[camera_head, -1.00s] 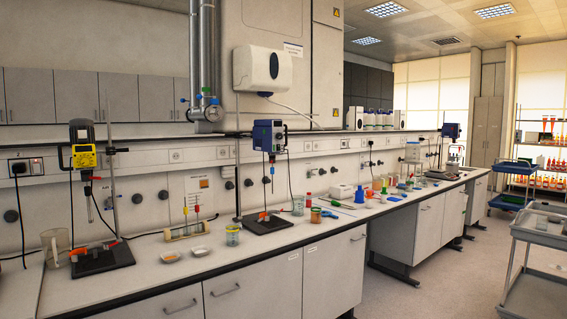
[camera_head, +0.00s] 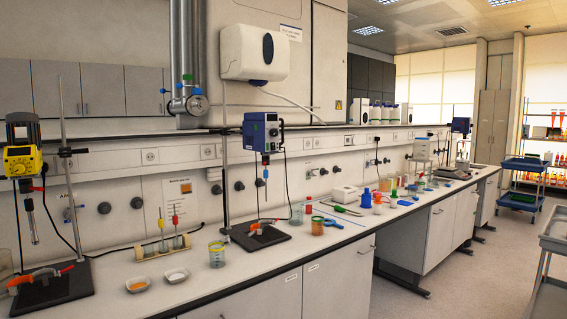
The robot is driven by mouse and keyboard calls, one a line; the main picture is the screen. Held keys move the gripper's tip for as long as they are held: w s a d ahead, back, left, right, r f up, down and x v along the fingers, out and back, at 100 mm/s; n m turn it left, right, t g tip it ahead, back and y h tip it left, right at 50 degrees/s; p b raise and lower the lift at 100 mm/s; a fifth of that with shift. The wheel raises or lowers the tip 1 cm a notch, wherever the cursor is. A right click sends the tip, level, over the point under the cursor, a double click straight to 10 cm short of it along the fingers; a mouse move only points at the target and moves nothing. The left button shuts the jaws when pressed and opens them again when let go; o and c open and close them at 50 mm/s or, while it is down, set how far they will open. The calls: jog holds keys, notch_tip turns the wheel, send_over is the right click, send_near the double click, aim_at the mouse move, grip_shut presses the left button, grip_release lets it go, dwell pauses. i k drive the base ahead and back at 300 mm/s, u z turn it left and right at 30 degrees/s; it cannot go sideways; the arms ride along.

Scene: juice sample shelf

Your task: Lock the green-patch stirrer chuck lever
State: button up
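Three overhead stirrers stand along the bench. A yellow-and-black stirrer (camera_head: 20,158) is at the left edge, a blue one (camera_head: 263,133) is near the middle, and another dark blue one (camera_head: 460,126) is far off at right. A chuck hangs under the middle stirrer (camera_head: 266,172). I cannot make out a green patch or a chuck lever's position on any of them at this size. Orange-red lever-like pieces lie on the left black base (camera_head: 60,290) and the middle black base (camera_head: 272,238). My gripper is not in view.
The white bench (camera_head: 200,290) runs from lower left to far right. It holds a tube rack (camera_head: 150,252), a green-rimmed beaker (camera_head: 217,256), two small dishes (camera_head: 138,285) and several bottles. Grey floor is open right of the bench. A grey cart (camera_head: 552,270) stands at the right edge.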

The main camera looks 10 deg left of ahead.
aim_at(265, 159)
jog(key=i, duration=1.5)
jog(key=u, duration=0.45)
